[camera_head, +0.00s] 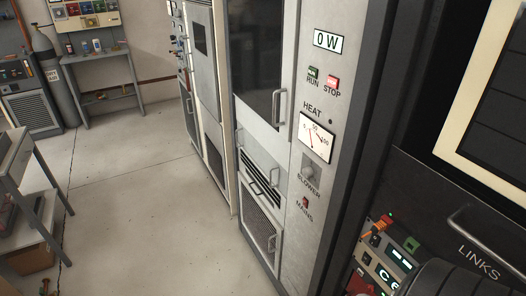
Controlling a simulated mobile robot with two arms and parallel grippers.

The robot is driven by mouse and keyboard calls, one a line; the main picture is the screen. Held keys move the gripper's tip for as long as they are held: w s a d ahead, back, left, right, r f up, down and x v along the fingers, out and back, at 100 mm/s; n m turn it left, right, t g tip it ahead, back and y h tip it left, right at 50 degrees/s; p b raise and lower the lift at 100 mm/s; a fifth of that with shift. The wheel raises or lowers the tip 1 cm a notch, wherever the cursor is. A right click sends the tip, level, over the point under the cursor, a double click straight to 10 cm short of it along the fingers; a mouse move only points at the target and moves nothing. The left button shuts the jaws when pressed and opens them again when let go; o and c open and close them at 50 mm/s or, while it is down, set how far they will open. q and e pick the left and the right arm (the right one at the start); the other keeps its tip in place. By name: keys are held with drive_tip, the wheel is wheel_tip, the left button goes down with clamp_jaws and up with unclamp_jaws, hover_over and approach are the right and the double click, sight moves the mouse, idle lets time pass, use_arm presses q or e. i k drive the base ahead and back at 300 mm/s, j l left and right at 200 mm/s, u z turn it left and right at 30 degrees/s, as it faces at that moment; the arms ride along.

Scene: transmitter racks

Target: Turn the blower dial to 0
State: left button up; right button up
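The blower dial (308,173) is a small grey knob on the light grey panel of the tall transmitter rack (295,240), just above the BLOWER label. It is small and seen at an angle, so I cannot read its setting. Neither of my grippers shows in the head view, and nothing of mine touches the dial. A dark rounded shape at the lower right may be part of my arm.
Above the dial are the heat meter (316,137), the green run button (313,72), the red stop button (332,83) and a display (328,41) reading 0 W. The red mains switch (305,202) is below. A LINKS panel handle (470,225) juts out at right. Floor (150,220) is clear left.

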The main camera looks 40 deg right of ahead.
sight(307, 172)
drive_tip(key=i+j+z, duration=0.1)
drive_tip(key=i+z, duration=0.3)
drive_tip(key=i, duration=0.15)
drive_tip(key=i+j+z, duration=0.4)
drive_tip(key=i, duration=0.15)
drive_tip(key=l, duration=0.1)
